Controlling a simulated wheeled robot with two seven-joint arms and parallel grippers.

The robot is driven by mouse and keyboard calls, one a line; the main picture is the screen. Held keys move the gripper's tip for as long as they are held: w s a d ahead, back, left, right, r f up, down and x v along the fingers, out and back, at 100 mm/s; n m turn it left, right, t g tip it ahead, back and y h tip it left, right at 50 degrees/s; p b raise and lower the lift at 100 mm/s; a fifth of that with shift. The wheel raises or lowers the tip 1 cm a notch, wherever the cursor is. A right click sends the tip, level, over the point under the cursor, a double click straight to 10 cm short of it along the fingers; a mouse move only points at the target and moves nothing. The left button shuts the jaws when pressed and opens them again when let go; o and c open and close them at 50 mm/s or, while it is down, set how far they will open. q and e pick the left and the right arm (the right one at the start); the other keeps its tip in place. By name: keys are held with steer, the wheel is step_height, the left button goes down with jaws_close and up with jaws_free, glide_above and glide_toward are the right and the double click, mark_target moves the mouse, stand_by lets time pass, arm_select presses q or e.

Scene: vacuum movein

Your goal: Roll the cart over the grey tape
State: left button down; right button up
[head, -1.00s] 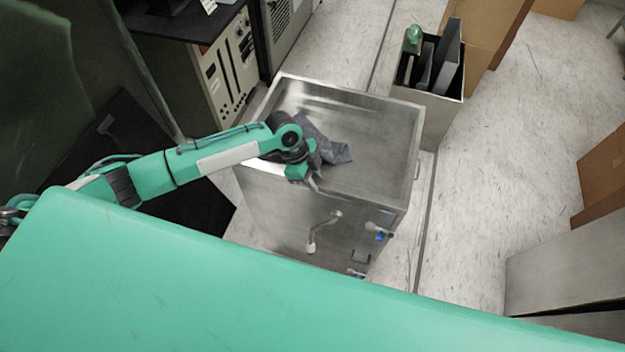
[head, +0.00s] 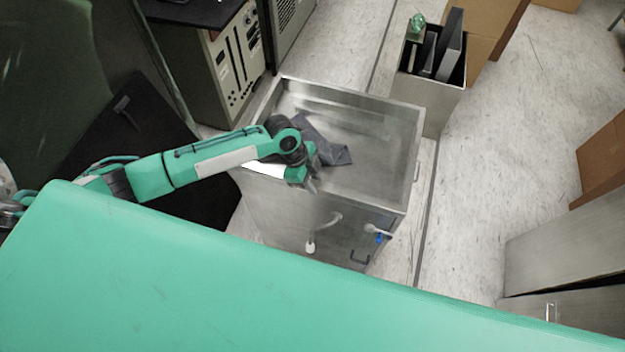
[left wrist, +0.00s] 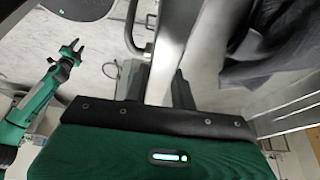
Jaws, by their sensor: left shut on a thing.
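The cart (head: 388,165) is an open-topped steel box with a dark grey cloth (head: 325,140) inside. Pipes and a blue-marked valve are on its near side. My left gripper (head: 312,184) is at the cart's near rim; in the left wrist view its fingers (left wrist: 163,88) are shut around the rim wall (left wrist: 172,45). The grey tape (head: 430,195) is a thin strip on the floor, just right of the cart, running up behind it. The cart's wheels are hidden. My right gripper (left wrist: 72,48) shows only in the left wrist view, with its fingers apart and empty.
A metal bin (head: 431,93) with dark panels and a green object stands behind the cart's far right corner. A beige equipment cabinet (head: 225,70) stands at the upper left. Brown boxes (head: 602,160) and a steel cabinet (head: 565,250) are at the right. Floor (head: 490,175) between is clear.

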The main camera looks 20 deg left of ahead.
arm_select(q)
steer(key=shift+w+r, duration=0.15)
steer(key=c, duration=1.2)
jaws_free()
steer(key=shift+o, duration=0.2)
steer(key=b+v, duration=0.3)
steer(key=v, duration=1)
steer(key=shift+a+r+b, duration=0.2)
steer(key=shift+r+b, duration=0.1)
steer(key=shift+b, duration=0.1)
